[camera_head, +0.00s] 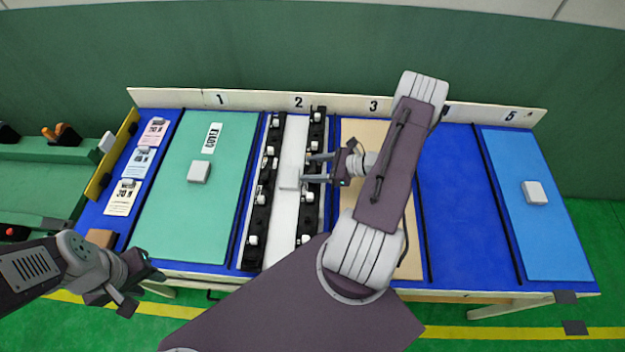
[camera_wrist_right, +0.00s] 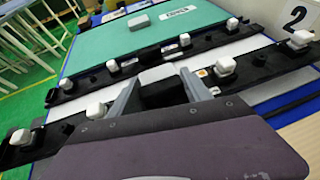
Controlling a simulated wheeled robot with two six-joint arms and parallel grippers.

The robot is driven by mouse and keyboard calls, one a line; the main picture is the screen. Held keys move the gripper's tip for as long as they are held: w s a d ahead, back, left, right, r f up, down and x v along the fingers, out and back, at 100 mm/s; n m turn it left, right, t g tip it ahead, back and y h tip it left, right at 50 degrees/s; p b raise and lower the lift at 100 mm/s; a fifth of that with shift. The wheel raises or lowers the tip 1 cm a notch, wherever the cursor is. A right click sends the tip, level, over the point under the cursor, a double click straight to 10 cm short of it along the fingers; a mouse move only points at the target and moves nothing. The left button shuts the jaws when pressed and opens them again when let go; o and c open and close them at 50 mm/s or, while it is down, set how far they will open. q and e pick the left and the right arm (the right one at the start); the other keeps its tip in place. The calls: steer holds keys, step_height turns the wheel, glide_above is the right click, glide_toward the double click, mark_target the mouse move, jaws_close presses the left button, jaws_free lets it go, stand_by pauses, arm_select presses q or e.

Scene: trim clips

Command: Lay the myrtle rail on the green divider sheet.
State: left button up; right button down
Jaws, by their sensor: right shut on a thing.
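Two black rails with white clips lie lengthwise in bay 2, a left rail (camera_head: 261,190) and a right rail (camera_head: 308,215). I cannot read which is called myrtle. My right gripper (camera_head: 316,168) is shut across the middle of the right rail; in the right wrist view its fingers (camera_wrist_right: 160,92) straddle the nearer rail (camera_wrist_right: 235,77). Whether that rail is lifted is unclear. The green divider sheet (camera_head: 185,220) lies flat in bay 1, also seen in the right wrist view (camera_wrist_right: 105,50). My left gripper (camera_head: 138,285) is open and empty at the table's front left.
A white block (camera_head: 199,171) and a COVER label (camera_head: 212,137) lie on the green sheet; the rest of it is clear. A white sheet (camera_head: 288,205) lies beneath the rails. A blue sheet (camera_head: 550,230) with a white block (camera_head: 535,192) is far right. Tags (camera_head: 122,197) line the left edge.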

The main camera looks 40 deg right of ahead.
steer(key=shift+w+d+f, duration=0.1)
steer(key=shift+w+d, duration=0.05)
steer(key=shift+w, duration=0.05)
step_height(320, 180, down, 4)
steer(key=b, duration=0.3)
steer(key=shift+s+f, duration=0.1)
steer(key=shift+c, duration=2.4)
jaws_free()
steer(key=shift+s+d+r, duration=0.15)
steer(key=shift+d+r, duration=0.05)
steer(key=shift+r, duration=0.1)
steer(key=b+v, duration=0.1)
steer(key=v, duration=1)
steer(key=shift+s+r, duration=0.1)
steer(key=shift+s, duration=0.1)
